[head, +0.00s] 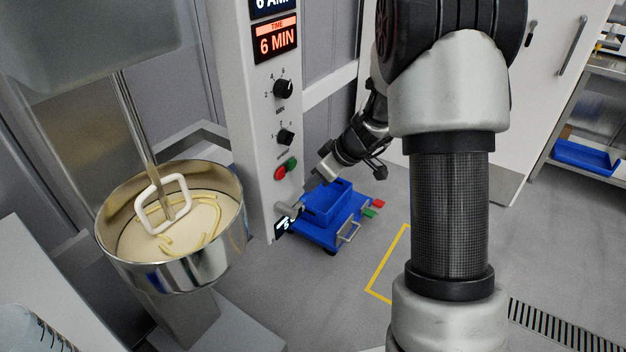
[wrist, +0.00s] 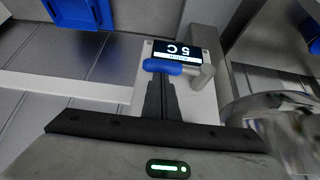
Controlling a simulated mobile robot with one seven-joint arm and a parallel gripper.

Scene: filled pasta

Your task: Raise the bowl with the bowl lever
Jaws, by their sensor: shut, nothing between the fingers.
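The steel mixer bowl (head: 205,270) holds pale dough and stands at the left, with a white beater (head: 163,203) reaching into it. The bowl lever (head: 286,209) sticks out low on the white column. In the wrist view the lever has a grey stem (wrist: 201,77) and what looks like a blue grip (wrist: 163,67). My gripper (head: 323,178) is above and right of the lever in the head view. In the wrist view its dark fingers (wrist: 161,88) are shut and empty, with their tips overlapping the blue grip; I cannot tell whether they touch.
The column carries knobs (head: 285,89), red and green buttons (head: 286,169) and a red "6 MIN" display (head: 277,41). A display (wrist: 177,53) reading 5 C sits behind the lever. A blue cart (head: 325,232) stands on the floor beyond. Open floor lies to the right.

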